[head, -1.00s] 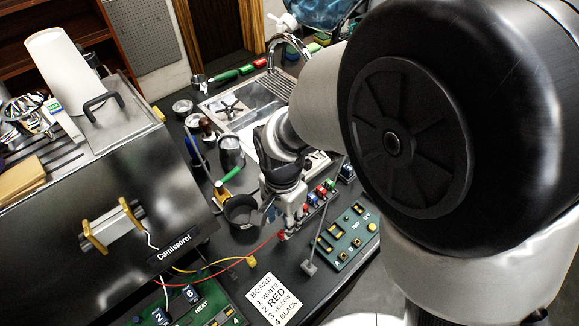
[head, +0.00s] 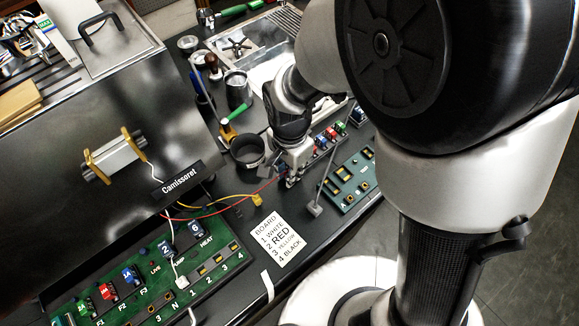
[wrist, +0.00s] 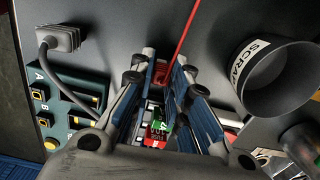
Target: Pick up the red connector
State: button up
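The red connector (wrist: 164,95) is a small red piece at the end of a red wire (wrist: 186,40). In the wrist view it lies between the two fingers of my gripper (wrist: 166,78), with grey surface showing around it. The fingers stand apart, with blue pads facing inward. I see no clear contact with the connector. In the head view my gripper (head: 288,180) is low over the dark counter, at the right end of the red wire (head: 235,204). The connector is mostly hidden by the fingers there.
A teal board (head: 349,182) lies right of my gripper, with a grey plug (head: 315,210) beside it. The black scrap cup (head: 247,151) stands close by on the left. Coloured fuses (head: 329,135) sit behind. A yellow connector (head: 257,199) and a label card (head: 278,241) lie nearer.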

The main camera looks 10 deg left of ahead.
grip_shut()
